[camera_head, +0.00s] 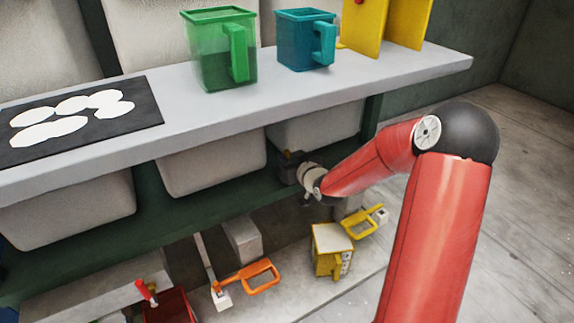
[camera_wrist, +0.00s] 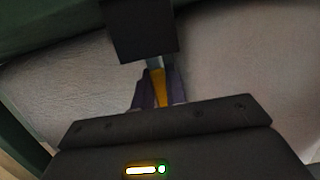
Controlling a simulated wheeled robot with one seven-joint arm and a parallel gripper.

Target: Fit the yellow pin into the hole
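In the wrist view, the yellow pin (camera_wrist: 159,88) stands between the two purple-grey fingers of my gripper (camera_wrist: 159,98). The fingers are shut on it. A greyish end of the pin reaches the lower edge of a dark square block (camera_wrist: 140,30). I cannot tell whether it touches the block or enters it. The hole itself is hidden. In the head view, the dark block (camera_head: 291,166) is small, under the grey shelf, and my gripper (camera_head: 308,196) is close to it. The pin is too small to make out there.
The grey shelf (camera_head: 420,72) overhangs my gripper, with pale bins (camera_head: 212,160) beneath it. Green (camera_head: 208,58) and teal (camera_head: 295,50) jugs stand on top. Below are a yellow container (camera_head: 325,262), a yellow handle (camera_head: 358,226) and an orange handle (camera_head: 262,272). Open floor lies right.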

